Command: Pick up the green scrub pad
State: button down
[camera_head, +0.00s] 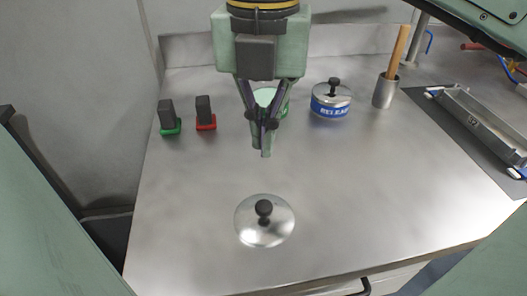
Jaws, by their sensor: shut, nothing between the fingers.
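A dark upright block on a flat green base, which looks like the green scrub pad (170,126), stands at the back left of the metal bench (180,220). My gripper (265,154) points down over the middle of the bench, to the right of the green pad and apart from it. Its fingers are together with nothing between them. A similar dark block on a red base (205,122) stands just right of the green one.
A round metal lid with a black knob (263,232) lies at front centre. Behind my gripper is a green round container (282,108), partly hidden. A blue-banded tin (331,105) and a metal cup (386,91) holding a wooden stick stand back right. The left front is clear.

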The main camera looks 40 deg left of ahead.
aim_at(170, 124)
jog(key=k+l, duration=0.1)
jog(key=k, duration=1.2)
jog(key=i+j, duration=0.1)
jog(key=i, duration=0.2)
